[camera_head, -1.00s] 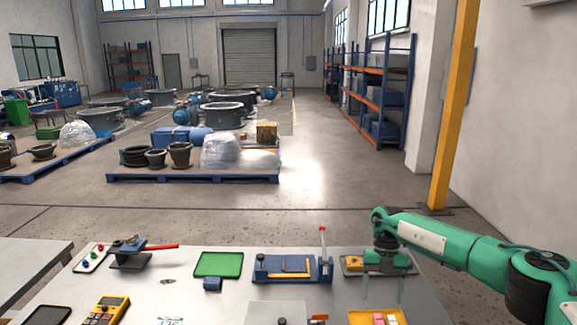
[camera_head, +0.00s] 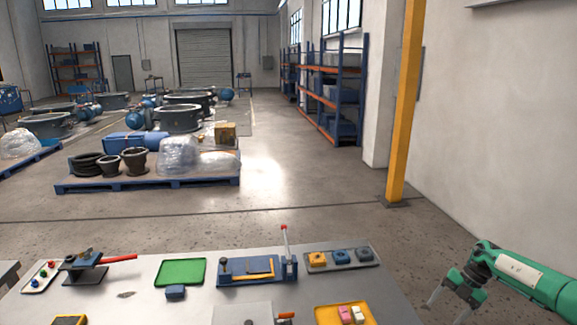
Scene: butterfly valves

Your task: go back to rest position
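My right gripper (camera_head: 448,308) hangs at the lower right, beyond the right edge of the workbench (camera_head: 392,298), at the end of my green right arm (camera_head: 520,275). Its two thin grey fingers are spread apart with nothing visible between them. It is clear of the grey tray (camera_head: 344,264) at the bench's back right, which holds a yellow piece (camera_head: 317,259) and two blue pieces. My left arm and gripper are out of view.
A yellow post (camera_head: 403,110) stands behind. Open floor lies beyond the bench.

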